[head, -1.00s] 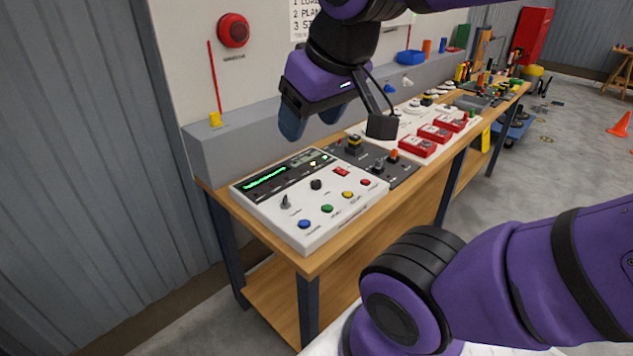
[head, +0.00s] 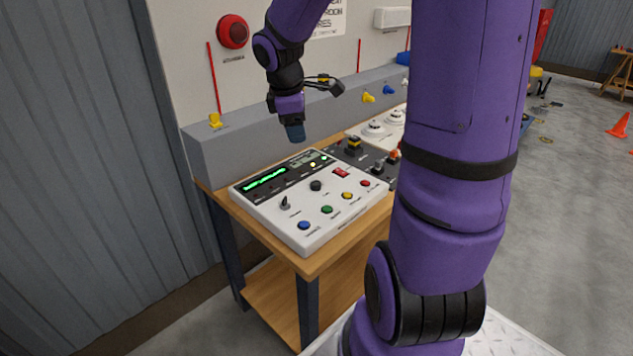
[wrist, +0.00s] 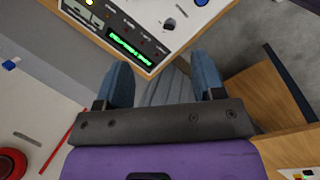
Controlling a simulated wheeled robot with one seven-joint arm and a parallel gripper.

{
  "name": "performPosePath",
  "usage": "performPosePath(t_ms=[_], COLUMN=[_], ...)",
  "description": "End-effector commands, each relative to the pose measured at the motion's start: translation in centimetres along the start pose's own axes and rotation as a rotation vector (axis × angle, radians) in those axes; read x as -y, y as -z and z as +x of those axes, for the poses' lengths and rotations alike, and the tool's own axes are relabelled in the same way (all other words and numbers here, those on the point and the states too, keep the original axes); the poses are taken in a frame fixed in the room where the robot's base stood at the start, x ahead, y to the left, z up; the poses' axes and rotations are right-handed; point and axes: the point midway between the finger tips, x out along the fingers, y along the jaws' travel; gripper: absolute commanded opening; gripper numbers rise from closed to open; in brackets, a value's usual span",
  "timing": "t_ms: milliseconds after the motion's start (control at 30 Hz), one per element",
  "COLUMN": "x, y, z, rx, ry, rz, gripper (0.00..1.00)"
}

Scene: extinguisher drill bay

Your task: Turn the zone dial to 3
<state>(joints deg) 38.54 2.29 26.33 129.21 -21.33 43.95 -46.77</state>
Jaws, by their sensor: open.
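A white control panel (head: 335,215) lies on the wooden bench, with a green-lit display (head: 265,179) at its back left. It bears a dark pointer knob (head: 285,203) at the left and a round black knob (head: 316,186) near the middle. Their labels are too small to read, so I cannot tell which is the zone dial or its setting. My gripper (head: 296,132) is above and behind the panel's back edge, pointing down, touching nothing. In the wrist view my fingers (wrist: 162,78) are apart and empty; the panel's corner and the pointer knob (wrist: 170,25) show beyond them.
Blue, green, yellow and red buttons (head: 327,209) line the panel's front. A grey ledge (head: 240,152) with a yellow fitting (head: 215,121) runs behind. A red round alarm (head: 233,31) is on the wall. A dark switch board (head: 352,153) adjoins the panel. My arm hides the bench's right part.

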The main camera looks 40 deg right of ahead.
Motion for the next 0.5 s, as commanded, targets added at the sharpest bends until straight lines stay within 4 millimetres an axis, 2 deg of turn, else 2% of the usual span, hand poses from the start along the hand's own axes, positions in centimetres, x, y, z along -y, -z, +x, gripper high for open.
performPosePath(t_ms=[33, 100, 500], x=[-0.9, -2.2, -7.7], y=[-0.2, -0.4, -2.1], z=[1.6, 3.5, 13.8], rx=[-0.001, -0.009, -0.148], ry=[0.024, 0.045, 0.120], rz=[-0.038, -0.105, -0.434], gripper=[0.62, 0.62, 0.62])
